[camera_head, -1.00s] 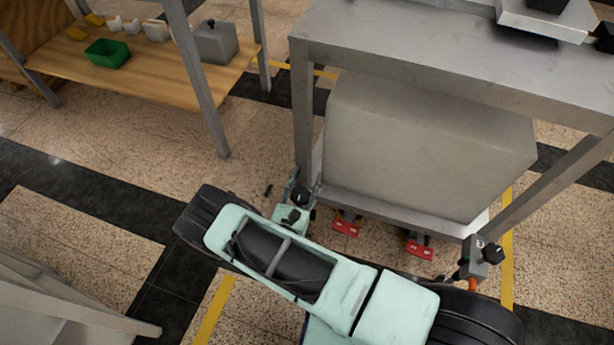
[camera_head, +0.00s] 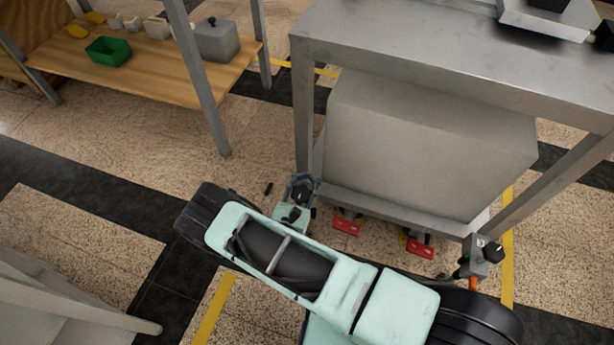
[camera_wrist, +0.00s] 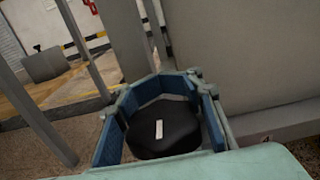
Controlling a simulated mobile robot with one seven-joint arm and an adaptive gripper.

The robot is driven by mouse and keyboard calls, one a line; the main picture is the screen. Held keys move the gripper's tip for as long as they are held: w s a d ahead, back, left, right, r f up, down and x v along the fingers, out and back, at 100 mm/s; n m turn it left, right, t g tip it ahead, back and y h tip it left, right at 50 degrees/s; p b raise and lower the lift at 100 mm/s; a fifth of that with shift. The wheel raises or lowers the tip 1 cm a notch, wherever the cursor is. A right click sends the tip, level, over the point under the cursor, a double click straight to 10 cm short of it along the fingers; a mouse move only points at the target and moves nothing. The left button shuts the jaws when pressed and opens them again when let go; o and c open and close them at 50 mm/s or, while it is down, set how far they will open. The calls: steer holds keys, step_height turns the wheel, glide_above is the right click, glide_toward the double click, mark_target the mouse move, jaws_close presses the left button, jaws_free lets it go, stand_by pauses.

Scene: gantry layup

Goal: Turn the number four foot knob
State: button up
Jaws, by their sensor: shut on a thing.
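A black foot knob (camera_wrist: 168,133) with a white pointer mark shows in the wrist view, low by a grey table leg. My gripper (camera_head: 303,183) is shut on this knob, and its blue-padded fingers stand around the knob's sides. In the head view the knob's dark top shows between the fingers at the foot of the front left leg. I see no number on it. A second black knob (camera_head: 493,252) sits on a grey bracket at the right leg, apart from my gripper.
A large grey box (camera_head: 425,150) hangs under the metal table (camera_head: 440,62), close to my gripper. Red pedals (camera_head: 346,227) sit below it. A wooden bench (camera_head: 150,68) with a green bin (camera_head: 108,51) stands at the back left. The floor between is mostly clear.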

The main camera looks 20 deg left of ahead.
mark_target(309, 189)
steer(key=shift+m+h, duration=0.3)
steer(key=shift+h, duration=0.1)
jaws_close()
steer(key=shift+d+m+h, duration=0.3)
steer(key=shift+m+h, duration=0.3)
steer(key=shift+h, duration=0.2)
steer(key=m+h, duration=0.1)
steer(key=d+m+g+h, duration=0.1)
steer(key=h, duration=0.1)
steer(key=m+g+h, duration=0.1)
steer(key=h, duration=0.1)
steer(key=shift+s+d, duration=0.25)
steer(key=shift+s, duration=0.05)
steer(key=m+g+h, duration=0.1)
steer(key=d+m+g+h, duration=0.1)
steer(key=m+h, duration=0.1)
steer(key=s+m+g+h, duration=0.1)
steer(key=g+h, duration=0.1)
steer(key=shift+d, duration=0.3)
steer(key=shift+s+d+m+g+h, duration=0.2)
steer(key=shift+m+g+h, duration=0.2)
steer(key=shift+m+g, duration=0.15)
steer(key=shift+s+d+m+g+h, duration=0.1)
steer(key=shift+s+m+g+h, duration=0.1)
steer(key=shift+m+g+h, duration=0.3)
steer(key=shift+s, duration=0.1)
steer(key=o, duration=1.1)
jaws_free()
steer(key=shift+o, duration=0.2)
